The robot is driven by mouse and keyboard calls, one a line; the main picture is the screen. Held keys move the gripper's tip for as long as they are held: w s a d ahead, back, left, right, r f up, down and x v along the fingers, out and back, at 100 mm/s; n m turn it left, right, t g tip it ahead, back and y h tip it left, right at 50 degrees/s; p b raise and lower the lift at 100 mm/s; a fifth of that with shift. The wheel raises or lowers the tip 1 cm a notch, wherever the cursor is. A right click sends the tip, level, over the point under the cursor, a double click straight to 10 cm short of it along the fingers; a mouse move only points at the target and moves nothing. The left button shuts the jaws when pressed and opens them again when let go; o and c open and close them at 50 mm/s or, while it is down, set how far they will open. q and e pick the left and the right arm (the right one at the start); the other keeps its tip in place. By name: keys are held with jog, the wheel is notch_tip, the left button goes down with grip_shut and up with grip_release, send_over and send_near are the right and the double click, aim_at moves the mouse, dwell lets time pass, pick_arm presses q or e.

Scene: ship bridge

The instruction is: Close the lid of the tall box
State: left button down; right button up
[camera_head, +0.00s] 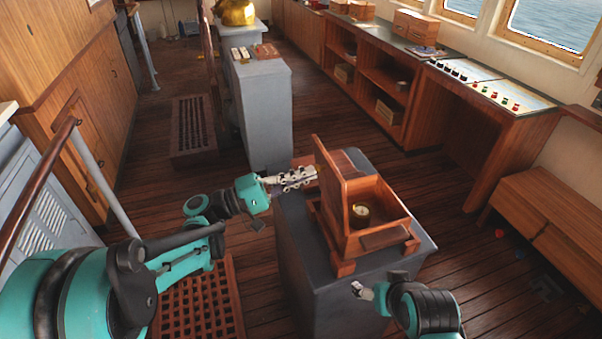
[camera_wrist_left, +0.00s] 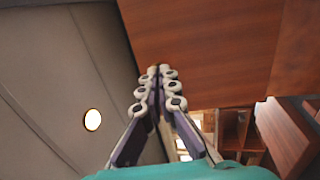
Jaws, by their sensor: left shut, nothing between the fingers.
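The tall wooden box (camera_head: 378,236) stands on a dark grey pedestal (camera_head: 308,265). Its lid (camera_head: 331,178) is open and stands roughly upright at the box's left side. A round brass instrument (camera_head: 360,213) sits inside the box. My left gripper (camera_head: 312,173) is shut and empty, with its fingertips close to the outer left face of the lid. In the left wrist view the shut fingertips (camera_wrist_left: 160,70) overlap the edge of a wooden panel, likely the lid (camera_wrist_left: 210,45); whether they touch it is unclear. My right gripper (camera_head: 358,288) is in front of the box, its fingers hardly visible.
A grey cabinet (camera_head: 262,120) stands behind the pedestal to the left. A long wooden console (camera_head: 460,120) with controls runs along the right wall. A wooden grating (camera_head: 205,305) lies on the floor at the lower left. The plank floor right of the pedestal is mostly free.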

aim_at(325, 161)
pick_arm(q)
jog(key=d+r+y+p, duration=0.1)
jog(key=p, duration=0.1)
jog(key=d+r+y+p, duration=0.1)
jog(key=p, duration=0.1)
jog(key=w+d+r+g+y+p, duration=0.1)
jog(key=d+p, duration=0.1)
jog(key=shift+w+d, duration=0.1)
jog(key=w+d+f+g+y+p, duration=0.1)
jog(key=w+d+y+p, duration=0.1)
jog(key=d+y+p, duration=0.3)
jog(key=w+d+f+g+y+p, duration=0.2)
jog(key=d+y+p, duration=0.2)
jog(key=d, duration=0.4)
jog(key=w+d+f+g+y, duration=0.1)
jog(key=d+f+y, duration=0.4)
jog(key=f, duration=0.2)
jog(key=shift+w+d+f+y, duration=0.3)
jog(key=shift+w+d, duration=0.1)
